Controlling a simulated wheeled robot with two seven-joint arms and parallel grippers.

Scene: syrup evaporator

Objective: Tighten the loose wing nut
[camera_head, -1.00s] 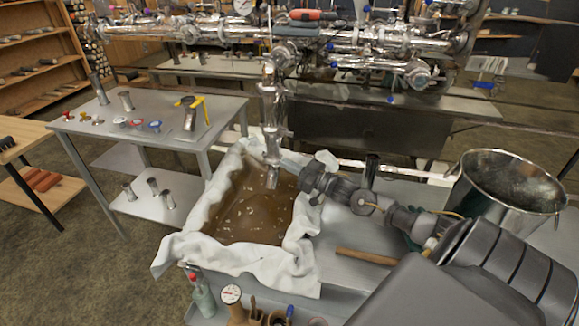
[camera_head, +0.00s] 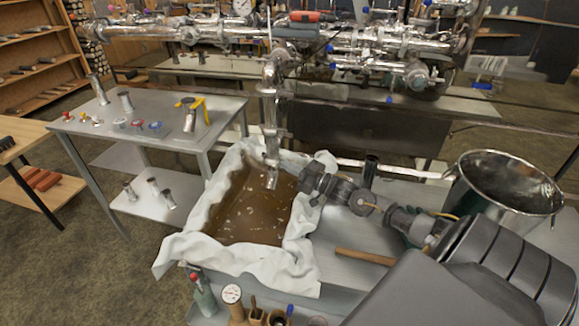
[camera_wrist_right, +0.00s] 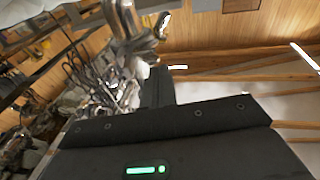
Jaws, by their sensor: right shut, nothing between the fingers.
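My right gripper (camera_head: 286,167) reaches in from the right over the filter-lined pan, its tip beside the lower end of the vertical steel pipe (camera_head: 269,98). It is shut with nothing between the fingers. I cannot tell whether it touches the pipe. In the right wrist view, a dark gripper finger (camera_wrist_right: 158,86) points up toward a shiny pipe fitting (camera_wrist_right: 128,22). The wing nut is too small or hidden to make out in either view. My left gripper is not in view.
The pan of brown syrup (camera_head: 245,213) has a white cloth (camera_head: 184,252) over its rim. A steel bucket (camera_head: 505,190) stands at right, and a wooden handle (camera_head: 365,256) lies on the bench. A metal side table (camera_head: 90,130) at left holds small valves and pipe fittings.

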